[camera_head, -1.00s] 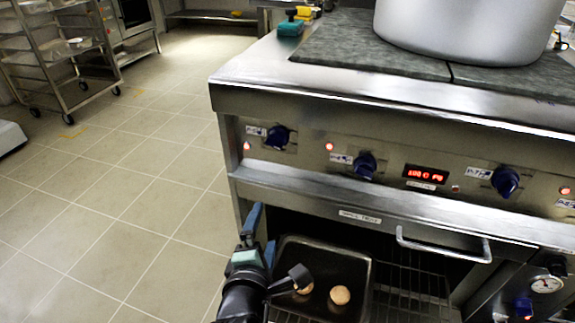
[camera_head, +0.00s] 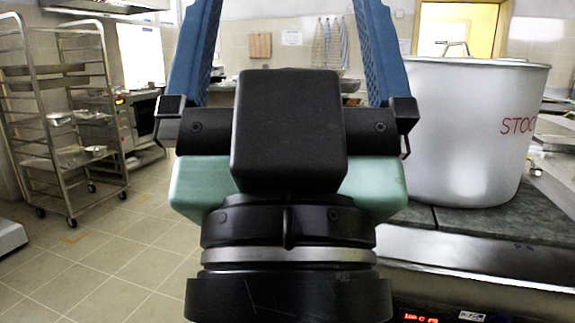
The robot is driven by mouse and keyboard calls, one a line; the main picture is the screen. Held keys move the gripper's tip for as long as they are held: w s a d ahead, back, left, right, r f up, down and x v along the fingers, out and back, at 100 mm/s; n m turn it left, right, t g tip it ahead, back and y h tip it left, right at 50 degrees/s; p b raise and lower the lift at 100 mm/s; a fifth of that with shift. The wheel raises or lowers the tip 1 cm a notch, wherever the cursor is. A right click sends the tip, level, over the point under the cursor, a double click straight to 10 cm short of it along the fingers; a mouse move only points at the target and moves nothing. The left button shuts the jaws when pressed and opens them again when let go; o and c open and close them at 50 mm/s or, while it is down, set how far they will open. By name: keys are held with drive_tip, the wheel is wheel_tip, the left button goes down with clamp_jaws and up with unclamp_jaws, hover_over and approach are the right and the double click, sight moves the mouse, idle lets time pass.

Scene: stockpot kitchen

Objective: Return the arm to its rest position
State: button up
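My gripper (camera_head: 284,45) fills the middle of the head view, raised upright close to the camera. Its two blue fingers stand wide apart, with nothing between them except the far wall and counter behind. The fingertips run out of the top of the picture. The black palm and green-and-black wrist hide the centre of the room and the left part of the stove.
A large grey stockpot (camera_head: 465,130) stands on the stove's dark top (camera_head: 500,215) to the right. A wheeled rack (camera_head: 70,190) with trays and an oven (camera_head: 140,120) stand at the left. The tiled floor (camera_head: 120,245) between is clear.

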wheel_tip(320, 180, up, 29)
drive_tip(key=p, duration=2.7)
drive_tip(key=shift+w, duration=0.1)
